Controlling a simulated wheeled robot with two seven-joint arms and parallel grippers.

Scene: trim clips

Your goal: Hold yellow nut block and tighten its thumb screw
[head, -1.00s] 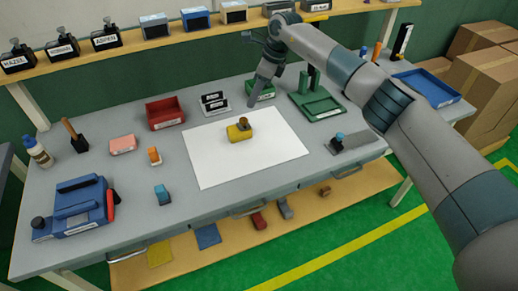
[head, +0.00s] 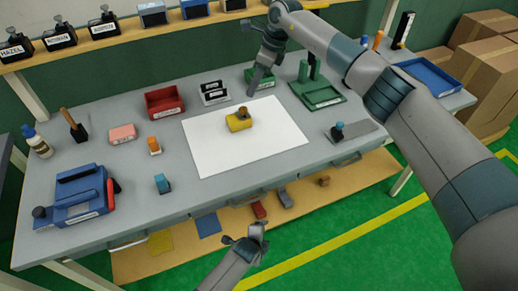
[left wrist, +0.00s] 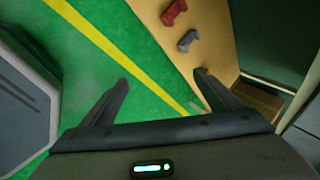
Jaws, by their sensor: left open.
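The yellow nut block (head: 238,125) rests on the white sheet (head: 275,145) in the middle of the bench in the head view. Its brownish thumb screw (head: 243,112) stands up from its top. My left gripper (head: 253,238) is open and empty, low in front of the bench and well apart from the block. In the left wrist view its two spread fingers (left wrist: 160,86) have only floor and lower shelf beyond them. My right gripper (head: 252,92) points down behind the sheet, above and to the right of the block, not touching it. Whether its fingers are apart is unclear.
A red bin (head: 164,101), a green bin (head: 262,77) and a green stand (head: 317,92) line the back. A blue device (head: 80,195) sits at the left. The front of the sheet is clear.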

